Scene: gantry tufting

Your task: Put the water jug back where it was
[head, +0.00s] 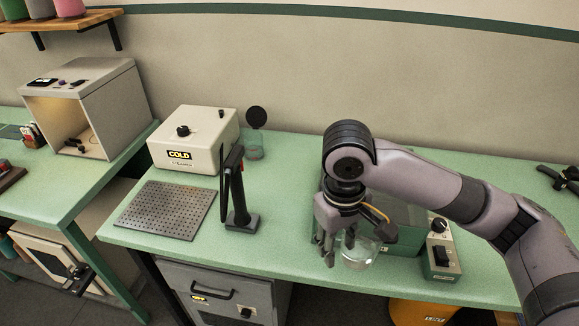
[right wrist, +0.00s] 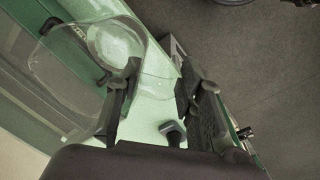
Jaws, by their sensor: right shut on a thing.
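The water jug (head: 358,256) is a clear glass vessel, low over the front part of the green bench, right of centre in the head view. My right gripper (head: 337,245) reaches down at its left side and is shut on it. The gripper and arm hide part of the jug. In the right wrist view the jug (right wrist: 62,85) fills the upper left, and the gripper's dark fingers (right wrist: 155,95) are at its edge. I cannot tell whether the jug touches the bench. My left gripper is not in view.
A green box (head: 408,240) with a knobbed control unit (head: 441,257) stands just right of and behind the jug. Left are a black upright stand (head: 238,192), a perforated plate (head: 166,210) and a cream COLD box (head: 193,140). Bench between stand and gripper is clear.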

